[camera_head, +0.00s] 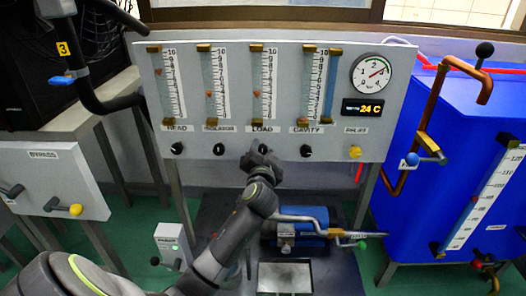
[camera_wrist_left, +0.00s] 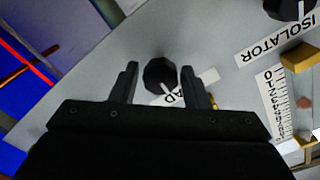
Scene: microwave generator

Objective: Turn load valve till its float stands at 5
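The load flow tube (camera_head: 265,85) is on the grey panel; its small reddish float (camera_head: 257,93) stands between about 3 and 4. The LOAD label (camera_head: 263,129) is below it, and the load valve's knob is hidden behind my left gripper (camera_head: 262,160) in the head view. In the left wrist view, a dark round knob (camera_wrist_left: 160,73) sits between the fingers of my left gripper (camera_wrist_left: 160,82). The fingers are open, with a gap on the left side; the right finger is very close to the knob. My right gripper is out of view.
Similar knobs stand beside it: head (camera_head: 177,148), isolator (camera_head: 219,149) and cavity (camera_head: 306,150), plus a yellow relief knob (camera_head: 355,152). A blue tank (camera_head: 430,150) with copper pipe is at the right. A blue pump (camera_head: 300,235) sits below the panel.

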